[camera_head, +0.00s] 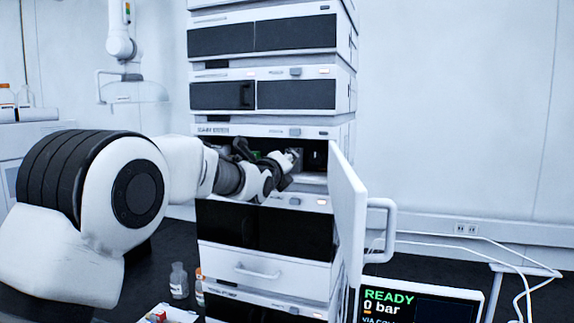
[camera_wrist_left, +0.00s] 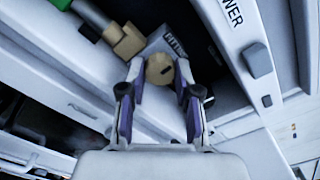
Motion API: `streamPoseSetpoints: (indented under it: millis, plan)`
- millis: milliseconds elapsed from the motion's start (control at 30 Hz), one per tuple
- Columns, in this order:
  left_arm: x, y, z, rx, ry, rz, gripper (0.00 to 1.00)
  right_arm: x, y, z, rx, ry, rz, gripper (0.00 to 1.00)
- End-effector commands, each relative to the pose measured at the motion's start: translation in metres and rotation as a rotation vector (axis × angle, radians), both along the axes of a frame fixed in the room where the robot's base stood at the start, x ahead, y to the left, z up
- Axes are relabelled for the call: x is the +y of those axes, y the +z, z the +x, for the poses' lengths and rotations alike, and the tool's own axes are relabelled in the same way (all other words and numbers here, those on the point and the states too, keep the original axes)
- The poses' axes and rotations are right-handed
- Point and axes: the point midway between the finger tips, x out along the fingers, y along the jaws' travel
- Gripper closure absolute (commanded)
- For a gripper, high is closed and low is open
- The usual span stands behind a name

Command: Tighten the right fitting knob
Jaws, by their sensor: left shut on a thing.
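The fitting knob (camera_wrist_left: 159,69) is a small round brass-coloured piece in the left wrist view, in front of a grey block (camera_wrist_left: 172,42) with partly readable lettering. My left gripper (camera_wrist_left: 158,72) is shut on it, with one finger on each side. In the head view my left gripper (camera_head: 287,163) reaches into the open compartment of the stack, and the knob is hard to make out there. Another brass-coloured fitting (camera_wrist_left: 124,40) sits to the left in the wrist view, joined to a metal tube. My right gripper is not in view.
The open white door (camera_head: 347,215) with its handle (camera_head: 385,225) stands right of the compartment. A panel edge (camera_wrist_left: 233,45) with a dark button lies close to the gripper's right. A screen (camera_head: 415,305) reads READY, 0 bar. Bottles (camera_head: 179,281) stand at lower left.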

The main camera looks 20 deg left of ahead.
Motion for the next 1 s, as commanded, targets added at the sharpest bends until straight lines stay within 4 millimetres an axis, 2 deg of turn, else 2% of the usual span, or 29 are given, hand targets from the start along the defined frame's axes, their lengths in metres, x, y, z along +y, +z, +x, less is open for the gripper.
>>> streamPoseSetpoints:
  millis: [33, 167, 200, 233, 267, 533, 667, 1000]
  plan:
    - [0.0, 0.008, 0.0, -0.015, 0.0, -0.002, 1.0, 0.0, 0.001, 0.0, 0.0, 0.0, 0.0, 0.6]
    - [0.0, 0.008, 0.0, -0.015, 0.0, -0.003, 1.0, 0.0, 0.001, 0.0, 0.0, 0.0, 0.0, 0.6]
    - [0.0, 0.008, 0.0, -0.015, 0.0, -0.003, 0.57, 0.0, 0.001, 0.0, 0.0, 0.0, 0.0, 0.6]
    - [0.001, 0.007, 0.0, -0.014, 0.001, -0.002, 0.47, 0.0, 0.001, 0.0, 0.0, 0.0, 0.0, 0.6]
    - [0.0, 0.007, 0.0, -0.013, 0.0, -0.002, 0.43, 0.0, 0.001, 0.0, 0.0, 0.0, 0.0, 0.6]
    - [0.0, 0.003, 0.0, -0.006, 0.0, -0.002, 0.43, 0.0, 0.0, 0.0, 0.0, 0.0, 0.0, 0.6]
    - [0.0, 0.003, -0.008, -0.005, 0.0, -0.002, 0.43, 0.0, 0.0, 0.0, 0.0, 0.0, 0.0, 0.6]
    - [0.003, 0.003, -0.067, -0.007, 0.0, -0.002, 0.43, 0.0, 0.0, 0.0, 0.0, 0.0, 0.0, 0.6]
